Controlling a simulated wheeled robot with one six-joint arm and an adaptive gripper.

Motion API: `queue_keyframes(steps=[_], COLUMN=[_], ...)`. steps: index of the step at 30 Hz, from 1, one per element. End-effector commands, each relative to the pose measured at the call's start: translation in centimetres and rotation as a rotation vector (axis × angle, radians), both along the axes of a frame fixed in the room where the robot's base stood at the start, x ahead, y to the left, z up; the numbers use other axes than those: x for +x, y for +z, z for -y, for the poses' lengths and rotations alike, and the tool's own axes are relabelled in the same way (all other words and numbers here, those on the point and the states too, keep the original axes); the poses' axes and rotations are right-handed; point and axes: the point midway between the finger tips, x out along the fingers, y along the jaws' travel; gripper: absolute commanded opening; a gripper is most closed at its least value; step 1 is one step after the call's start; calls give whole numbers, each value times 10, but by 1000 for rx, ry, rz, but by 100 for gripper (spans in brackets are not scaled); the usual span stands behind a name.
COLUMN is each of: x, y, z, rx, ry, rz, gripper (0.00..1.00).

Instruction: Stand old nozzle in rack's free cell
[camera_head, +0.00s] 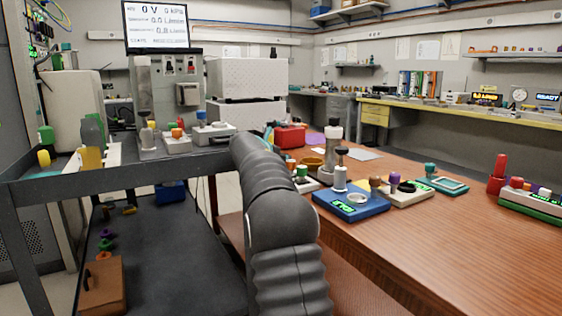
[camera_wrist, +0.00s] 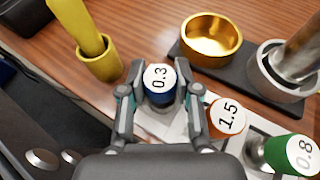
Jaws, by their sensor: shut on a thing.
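My gripper (camera_wrist: 160,92) is shut on a nozzle (camera_wrist: 159,78) with a white top marked 0.3 and a dark blue body, one finger on each side. The nozzle looks upright at the left end of the pale rack (camera_wrist: 246,133) in the wrist view. I cannot tell whether its foot rests in a cell. In the rack, an orange nozzle marked 1.5 (camera_wrist: 228,116) stands just to its right. A green nozzle marked 0.8 (camera_wrist: 291,154) stands further right. In the head view my arm hides the gripper and the held nozzle; a green-collared nozzle (camera_head: 302,171) shows beside the arm.
A yellow cup holding a yellow tool (camera_wrist: 98,62) stands close left of the gripper. A gold bowl (camera_wrist: 211,42) and a metal cylinder in a ring (camera_wrist: 284,68) stand behind the rack. A blue device (camera_head: 350,204) stands on the wooden table (camera_head: 450,235), whose front right is clear.

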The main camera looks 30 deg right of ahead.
Motion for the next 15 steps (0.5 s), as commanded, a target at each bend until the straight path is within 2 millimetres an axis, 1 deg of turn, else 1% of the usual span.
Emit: queue_keyframes(steps=[5, 10, 11, 12, 15], x=[0, 0, 0, 0, 0], y=[2, -2, -2, -2, -2], z=[0, 0, 0, 0, 0], rx=[0, 0, 1, 1, 0], ry=[1, 1, 1, 1, 0], rz=[2, 2, 1, 1, 1], gripper=[0, 0, 37, 43, 43])
